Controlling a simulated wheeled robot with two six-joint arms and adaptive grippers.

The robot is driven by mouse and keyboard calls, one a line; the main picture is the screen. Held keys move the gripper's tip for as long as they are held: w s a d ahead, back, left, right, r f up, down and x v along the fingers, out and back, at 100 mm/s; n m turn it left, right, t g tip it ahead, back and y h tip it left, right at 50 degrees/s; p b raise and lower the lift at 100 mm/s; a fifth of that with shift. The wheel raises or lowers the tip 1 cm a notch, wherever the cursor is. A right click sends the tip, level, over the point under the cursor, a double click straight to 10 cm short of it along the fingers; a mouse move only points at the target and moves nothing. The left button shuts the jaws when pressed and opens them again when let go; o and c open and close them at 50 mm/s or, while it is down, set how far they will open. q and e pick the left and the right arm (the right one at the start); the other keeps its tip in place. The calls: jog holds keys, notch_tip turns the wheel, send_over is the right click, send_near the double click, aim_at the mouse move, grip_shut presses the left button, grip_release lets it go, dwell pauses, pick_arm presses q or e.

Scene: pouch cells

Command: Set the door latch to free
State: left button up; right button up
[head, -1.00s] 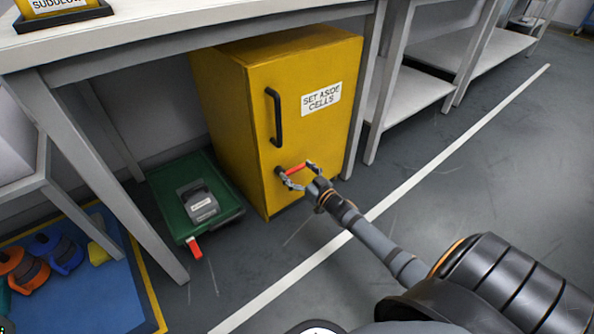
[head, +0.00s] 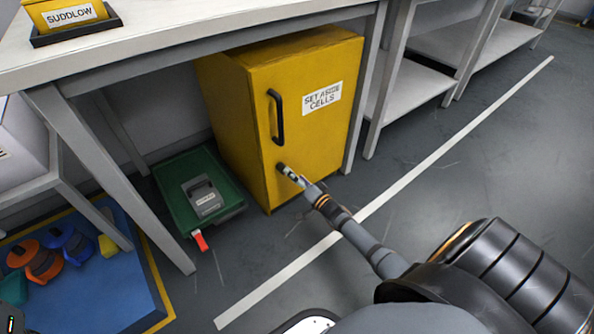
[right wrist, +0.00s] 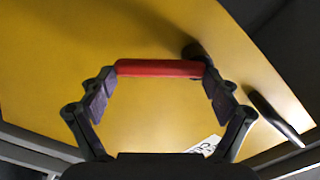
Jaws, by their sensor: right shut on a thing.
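The yellow cabinet (head: 232,112) labelled "SET ASIDE CELLS" stands under the bench, its door shut. A black handle (head: 276,117) is fixed upright on the door. My right gripper (head: 288,173) is at the door below the handle. In the right wrist view, the red latch bar (right wrist: 160,67) spans between the fingertips of my right gripper (right wrist: 160,84), which are shut on its ends. The dark pivot (right wrist: 195,50) shows behind the bar's right end. In the head view the gripper hides the red bar. I cannot make out my left gripper.
A bench leg (head: 120,180) stands nearer. The floor right of the white line (head: 450,145) is clear.

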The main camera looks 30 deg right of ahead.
jog(key=shift+a+f+m+p, duration=0.2)
jog(key=shift+a+m+p, duration=0.2)
jog(key=shift+m, duration=0.7)
jog(key=shift+a+f+m+p, duration=0.2)
jog(key=shift+a+m+p, duration=0.15)
jog(key=shift+m, duration=0.75)
jog(key=shift+a+f+m+p, duration=0.25)
jog(key=shift+m+p, duration=0.2)
jog(key=shift+m, duration=0.65)
jog(key=o, duration=1.4)
jog(key=shift+o, duration=0.2)
jog(key=shift+s, duration=0.1)
jog(key=s, duration=1.2)
jog(key=shift+d, duration=0.45)
